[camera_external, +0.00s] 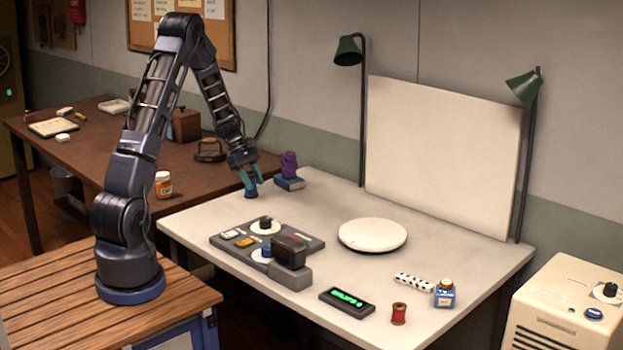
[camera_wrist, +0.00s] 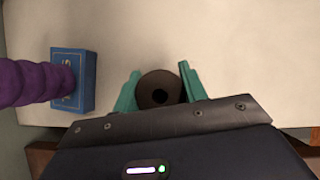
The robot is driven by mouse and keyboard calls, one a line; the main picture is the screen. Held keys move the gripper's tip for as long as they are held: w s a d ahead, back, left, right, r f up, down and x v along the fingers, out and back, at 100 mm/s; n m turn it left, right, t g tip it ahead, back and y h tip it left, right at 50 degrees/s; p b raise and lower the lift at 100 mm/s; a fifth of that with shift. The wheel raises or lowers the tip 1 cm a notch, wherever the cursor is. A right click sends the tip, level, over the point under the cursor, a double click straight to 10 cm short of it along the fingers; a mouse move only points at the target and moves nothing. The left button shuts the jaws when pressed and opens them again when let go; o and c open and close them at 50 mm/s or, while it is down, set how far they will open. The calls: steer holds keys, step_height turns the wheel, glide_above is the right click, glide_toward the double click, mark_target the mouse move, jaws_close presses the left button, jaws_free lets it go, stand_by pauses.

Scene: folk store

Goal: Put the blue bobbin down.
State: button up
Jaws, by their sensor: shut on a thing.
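The blue bobbin (camera_external: 251,189) is between the green fingers of my gripper (camera_external: 249,181), near the far left part of the pale table. In the wrist view my gripper (camera_wrist: 160,92) has one finger on each side of the bobbin (camera_wrist: 147,96), whose round dark brown top with a centre hole faces the camera. The bobbin looks upright. Its base is at or just above the table top; I cannot tell whether it touches.
A small blue box (camera_external: 290,184) with a purple ribbed object (camera_external: 289,163) stands close to the right of the bobbin. The grey control panel (camera_external: 228,239) and white round turntable (camera_external: 372,235) lie nearer the camera. A red spool (camera_external: 399,314) stands at the front.

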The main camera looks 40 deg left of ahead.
steer(key=o, duration=1)
steer(key=shift+f, duration=0.1)
steer(key=shift+c, duration=0.2)
steer(key=v, duration=1.2)
steer(key=s+d+r+m+y, duration=0.2)
steer(key=s+d+r+m, duration=0.35)
steer(key=d+r, duration=0.5)
steer(key=s+d+r+m+y, duration=0.1)
steer(key=s+d+r+m, duration=0.3)
steer(key=s+d+r, duration=0.45)
steer(key=s+d+m+t+y, duration=0.1)
steer(key=s+d+m, duration=0.2)
steer(key=s, duration=0.8)
steer(key=s+d+m+t+y, duration=0.2)
steer(key=s+m, duration=0.5)
steer(key=s, duration=0.4)
steer(key=shift+s+d+r+t+y, duration=0.15)
steer(key=shift+d+r+t+y, duration=0.2)
steer(key=shift+d, duration=0.4)
